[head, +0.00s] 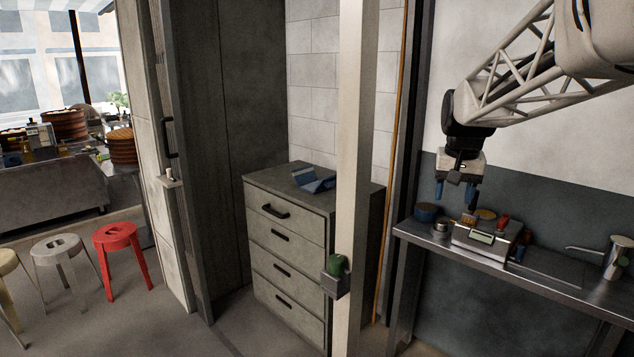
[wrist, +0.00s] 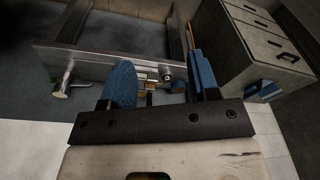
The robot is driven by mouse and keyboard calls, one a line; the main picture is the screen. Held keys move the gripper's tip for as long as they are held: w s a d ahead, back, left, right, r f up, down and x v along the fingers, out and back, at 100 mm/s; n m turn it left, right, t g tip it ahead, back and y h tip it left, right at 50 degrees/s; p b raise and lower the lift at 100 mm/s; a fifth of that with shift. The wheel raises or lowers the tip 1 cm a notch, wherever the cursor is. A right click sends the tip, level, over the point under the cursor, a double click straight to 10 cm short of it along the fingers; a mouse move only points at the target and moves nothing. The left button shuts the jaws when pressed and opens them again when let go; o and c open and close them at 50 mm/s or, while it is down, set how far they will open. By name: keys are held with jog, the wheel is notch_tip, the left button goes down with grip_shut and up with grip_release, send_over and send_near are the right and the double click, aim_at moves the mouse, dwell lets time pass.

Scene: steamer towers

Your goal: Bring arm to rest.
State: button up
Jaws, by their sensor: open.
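My gripper (head: 457,192) hangs at the end of the raised arm at the right of the head view. Its two blue fingers are apart with nothing between them. The fingers point down, above the left part of a narrow steel counter (head: 560,277). In the wrist view the open fingers of my gripper (wrist: 160,88) show at the middle, with the counter beyond them.
A grey drawer cabinet (head: 285,250) stands left of a pale post (head: 357,180). Stools, one red (head: 118,240), stand at far left.

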jog(key=s+a+f+n, duration=0.1)
jog(key=s+a+f, duration=0.3)
jog(key=s, duration=0.7)
jog(key=s+a+f+n, duration=0.1)
jog(key=s+a+f, duration=0.2)
jog(key=s, duration=0.8)
jog(key=s+a+f+n+t, duration=0.1)
jog(key=s+a+f, duration=0.3)
jog(key=s, duration=0.8)
notch_tip(320, 180, down, 2)
jog(key=shift+a+f, duration=0.1)
jog(key=shift+a, duration=0.25)
